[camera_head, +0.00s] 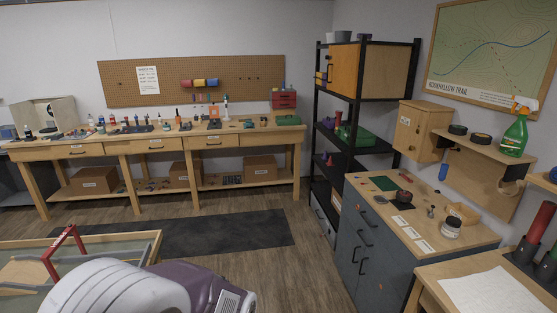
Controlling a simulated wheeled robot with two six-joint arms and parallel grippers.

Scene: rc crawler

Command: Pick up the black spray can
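I cannot pick out the black spray can for certain. A small dark upright can or bottle (28,132) stands at the left end of the long wooden workbench (75,151), in front of an open pale box (62,112). It is too small to identify. Several other small bottles stand farther right on the same bench. Neither of my grippers is in view.
A grey cabinet (385,255) with a wooden top stands at right, near a black shelf rack (355,100). A green spray bottle (515,135) sits on a wall shelf. A dark mat (225,236) lies on open floor before the workbench. A wood-framed table (150,245) is at lower left.

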